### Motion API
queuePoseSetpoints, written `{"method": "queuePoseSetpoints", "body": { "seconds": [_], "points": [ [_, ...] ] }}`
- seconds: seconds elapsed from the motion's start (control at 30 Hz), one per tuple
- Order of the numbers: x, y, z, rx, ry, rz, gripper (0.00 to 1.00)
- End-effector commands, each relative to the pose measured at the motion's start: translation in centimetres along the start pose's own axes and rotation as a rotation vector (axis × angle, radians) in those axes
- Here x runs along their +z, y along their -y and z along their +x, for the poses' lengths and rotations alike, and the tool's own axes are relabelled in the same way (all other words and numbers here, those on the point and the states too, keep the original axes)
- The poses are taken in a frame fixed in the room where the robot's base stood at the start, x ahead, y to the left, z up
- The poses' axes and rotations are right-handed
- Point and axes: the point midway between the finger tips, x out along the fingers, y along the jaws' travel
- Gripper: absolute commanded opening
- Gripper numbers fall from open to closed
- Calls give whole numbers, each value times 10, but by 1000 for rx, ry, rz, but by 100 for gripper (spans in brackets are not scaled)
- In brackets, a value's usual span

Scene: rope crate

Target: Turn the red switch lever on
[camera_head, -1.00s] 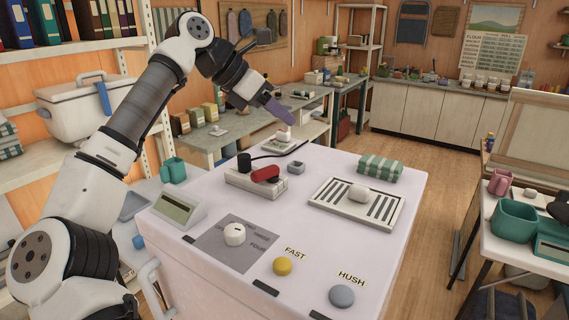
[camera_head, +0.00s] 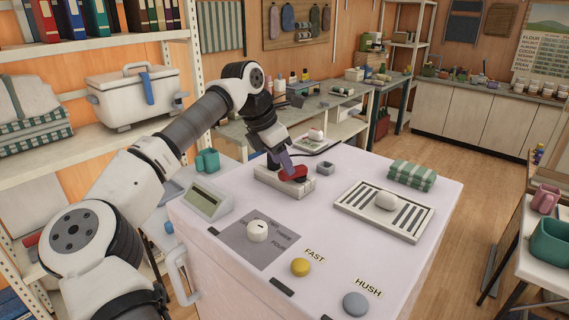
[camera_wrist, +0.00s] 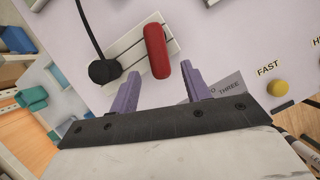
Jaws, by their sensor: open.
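The red switch lever (camera_head: 294,173) lies on a pale switch base (camera_head: 283,187) on the white cabinet top. In the wrist view the red lever (camera_wrist: 156,50) is a rounded bar on the grey-white base (camera_wrist: 128,54), beside a black round plug with a cord (camera_wrist: 103,72). My gripper (camera_head: 287,167) is down at the switch in the head view and partly covers the lever. In the wrist view its two purple fingers (camera_wrist: 160,84) are apart, with the lever's near end just ahead of the gap between them. Nothing is between the fingers. Contact with the lever cannot be told.
The white cabinet top (camera_head: 330,235) also holds a white dial (camera_head: 257,231), a yellow button (camera_head: 300,267), a grey button (camera_head: 356,303), a small display (camera_head: 207,201), a slotted tray (camera_head: 355,209) and a folded green striped cloth (camera_head: 411,176).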

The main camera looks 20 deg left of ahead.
Motion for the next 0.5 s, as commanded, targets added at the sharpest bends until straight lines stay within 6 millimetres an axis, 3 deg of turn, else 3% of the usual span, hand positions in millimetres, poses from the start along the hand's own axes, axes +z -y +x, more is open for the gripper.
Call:
{"method": "queuePoseSetpoints", "body": {
  "seconds": [0.2, 0.5],
  "points": [
    [1, 0, 22, 0, 1, -1, 47],
    [0, 0, 27, 1, 0, 0, 47]
  ]
}}
